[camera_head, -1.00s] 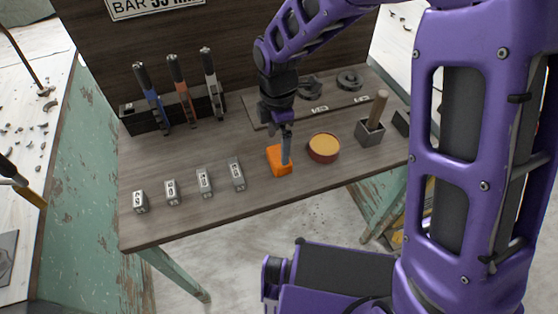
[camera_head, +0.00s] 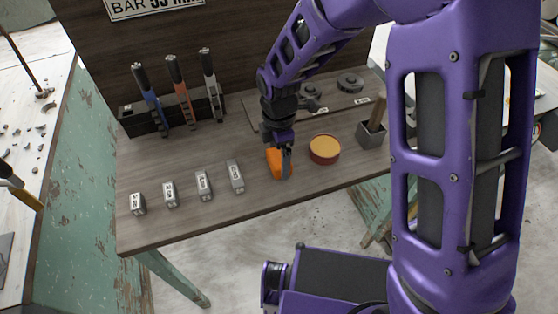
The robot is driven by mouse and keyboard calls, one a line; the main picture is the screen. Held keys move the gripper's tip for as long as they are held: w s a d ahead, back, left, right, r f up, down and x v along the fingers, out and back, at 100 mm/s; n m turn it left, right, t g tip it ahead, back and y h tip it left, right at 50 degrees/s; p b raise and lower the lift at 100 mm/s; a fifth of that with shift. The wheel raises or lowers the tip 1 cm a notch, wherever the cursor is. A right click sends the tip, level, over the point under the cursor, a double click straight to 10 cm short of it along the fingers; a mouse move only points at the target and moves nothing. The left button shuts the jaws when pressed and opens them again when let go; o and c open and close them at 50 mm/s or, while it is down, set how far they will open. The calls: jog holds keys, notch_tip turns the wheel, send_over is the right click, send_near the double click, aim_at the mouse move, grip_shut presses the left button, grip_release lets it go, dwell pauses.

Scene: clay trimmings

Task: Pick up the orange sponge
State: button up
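The orange sponge (camera_head: 273,160) lies on the wooden bench, right of the labelled grey blocks and left of a round tin. My gripper (camera_head: 284,170) points down at the sponge, with a grey finger in front of its right part. The finger hides some of the sponge. The other finger cannot be made out, so I cannot tell whether the gripper is open or shut on the sponge. The sponge appears to be at bench height.
A round tin with a tan top (camera_head: 324,149) stands close to the right of the sponge. A grey cup with a wooden-handled tool (camera_head: 371,134) is farther right. Several labelled blocks (camera_head: 204,186) line the left front. A dark rack (camera_head: 142,122) holds three upright tools behind.

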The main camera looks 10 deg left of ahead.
aim_at(279, 156)
jog(key=shift+c, duration=0.9)
notch_tip(279, 156, up, 10)
jog(key=shift+r+p, duration=0.1)
jog(key=shift+p, duration=0.95)
